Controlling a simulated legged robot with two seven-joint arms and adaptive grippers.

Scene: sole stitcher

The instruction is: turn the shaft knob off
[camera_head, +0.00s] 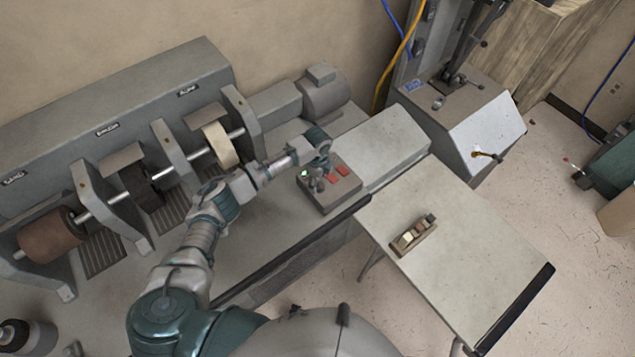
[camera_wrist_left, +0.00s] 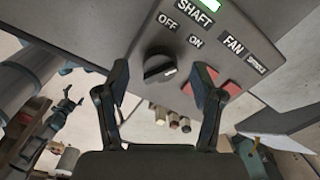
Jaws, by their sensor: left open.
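The shaft knob (camera_wrist_left: 158,68) is a round black dial with a white mark, on the grey control box (camera_head: 327,202). In the wrist view it sits below the OFF and ON labels, and its white mark lies toward the right. A green light (camera_wrist_left: 207,10) is lit above the SHAFT label and also shows in the head view (camera_head: 304,173). My left gripper (camera_head: 317,180) is over the box and hides the knob in the head view. Its fingers (camera_wrist_left: 160,82) are open, one on each side of the knob, with nothing held. My right gripper is out of view.
Red buttons (camera_head: 342,170) sit beside the knob on the box. A grinding machine with rollers on a shaft (camera_head: 221,145) stands at left, its motor (camera_head: 325,92) behind the box. A side table (camera_head: 465,240) holds a small block tool (camera_head: 410,238). A grey machine (camera_head: 485,130) stands behind.

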